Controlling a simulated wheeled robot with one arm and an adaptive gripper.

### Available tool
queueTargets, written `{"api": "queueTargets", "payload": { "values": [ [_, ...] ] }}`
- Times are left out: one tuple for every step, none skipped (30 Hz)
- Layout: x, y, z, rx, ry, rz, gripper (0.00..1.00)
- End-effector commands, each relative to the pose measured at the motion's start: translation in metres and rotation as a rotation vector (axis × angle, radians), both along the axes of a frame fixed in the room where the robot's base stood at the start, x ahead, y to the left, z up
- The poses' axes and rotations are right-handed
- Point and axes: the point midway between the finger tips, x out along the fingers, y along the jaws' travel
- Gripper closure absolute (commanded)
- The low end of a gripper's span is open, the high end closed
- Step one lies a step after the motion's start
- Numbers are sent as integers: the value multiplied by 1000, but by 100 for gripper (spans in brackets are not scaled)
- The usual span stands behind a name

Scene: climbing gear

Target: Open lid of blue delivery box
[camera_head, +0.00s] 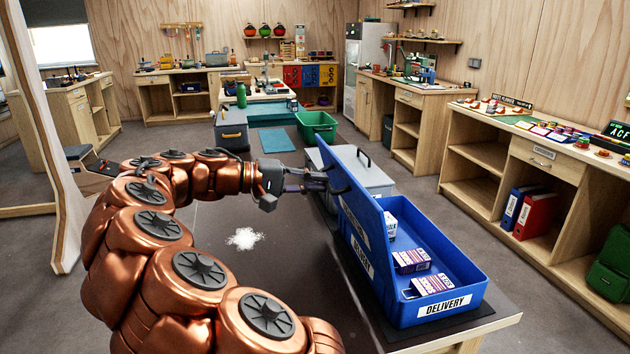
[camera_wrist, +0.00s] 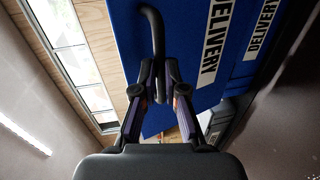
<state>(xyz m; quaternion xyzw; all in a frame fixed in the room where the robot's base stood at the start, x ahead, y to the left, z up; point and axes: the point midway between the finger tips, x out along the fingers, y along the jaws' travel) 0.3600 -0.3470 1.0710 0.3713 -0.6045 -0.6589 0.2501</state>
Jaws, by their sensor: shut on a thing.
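The blue delivery box (camera_head: 418,311) stands on the dark table at the right, with a white DELIVERY label on its front. Its blue lid (camera_head: 352,218) stands raised, near upright, along the box's left side, and the inside is in view. My gripper (camera_head: 318,181) is at the upper far part of the lid, on its left face. In the wrist view my gripper (camera_wrist: 163,100) is shut on the dark curved lid handle (camera_wrist: 158,38), which is fixed to the blue lid (camera_wrist: 188,28). The exact finger contact is partly hidden.
Small labelled cartons (camera_head: 411,261) lie in the box. A grey case (camera_head: 368,176) with a handle stands behind the lid. White powder (camera_head: 244,238) lies on the dark tabletop (camera_head: 215,215), which is otherwise largely clear left of the lid. A wooden shelf unit (camera_head: 480,186) stands at the right.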

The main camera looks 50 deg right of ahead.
Motion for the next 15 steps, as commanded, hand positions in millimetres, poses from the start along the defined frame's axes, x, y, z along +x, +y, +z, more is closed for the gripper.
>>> {"api": "queueTargets", "payload": {
  "values": [
    [-4,-1,-10,20,-2,-16,100],
    [-4,-1,-10,20,-2,-16,100],
    [-4,-1,-10,21,-1,-17,100],
    [-5,-1,-10,21,-1,-17,100],
    [-5,-1,-11,21,-1,-17,100],
    [-5,-1,-11,21,-1,-18,100],
    [-5,-1,-11,21,-1,-18,100],
    [-5,-2,-11,21,-1,-18,88],
    [-5,-2,-11,22,-2,-19,84],
    [-5,-2,-11,22,-2,-19,81],
    [-5,-1,-11,21,-1,-18,78],
    [-5,-1,-11,21,-1,-17,74],
    [-4,-1,-10,20,-2,-16,71],
    [-4,-1,-10,20,-2,-15,67],
    [-4,-1,-9,19,-2,-14,63]
  ]
}}
